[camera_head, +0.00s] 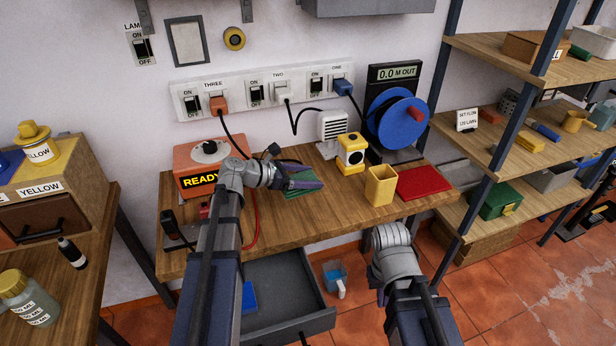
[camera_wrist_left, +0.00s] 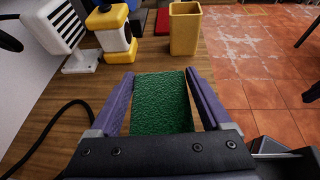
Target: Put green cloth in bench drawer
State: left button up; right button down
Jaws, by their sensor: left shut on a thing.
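The green cloth (camera_head: 299,184) is on the wooden bench (camera_head: 345,205), in front of the white slatted box. My left gripper (camera_head: 312,178) is shut on it. In the left wrist view the cloth (camera_wrist_left: 162,103) fills the gap between the two purple fingers of my left gripper (camera_wrist_left: 160,74). Whether the cloth touches the bench top or is just above it, I cannot tell. The bench drawer (camera_head: 309,322) stands pulled open below the bench's front edge, partly hidden by my left arm. My right arm shows at lower right, but its fingers are not seen.
A blue item (camera_head: 249,298) lies in the drawer. An orange READY box (camera_head: 207,163), a yellow cup (camera_head: 381,186), a red mat (camera_head: 423,182) and a blue reel (camera_head: 397,117) stand on the bench. A red cable (camera_head: 256,222) hangs over its front edge.

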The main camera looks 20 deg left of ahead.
aim_at(294, 305)
jog(key=k, duration=0.4)
jog(key=k+z, duration=0.3)
jog(key=z, duration=1.35)
jog(key=k+j, duration=0.3)
jog(key=k, duration=0.15)
jog(key=k+j, duration=0.3)
jog(key=k, duration=0.15)
jog(key=k+j, duration=0.3)
jog(key=k, duration=0.15)
jog(key=j+z, duration=0.05)
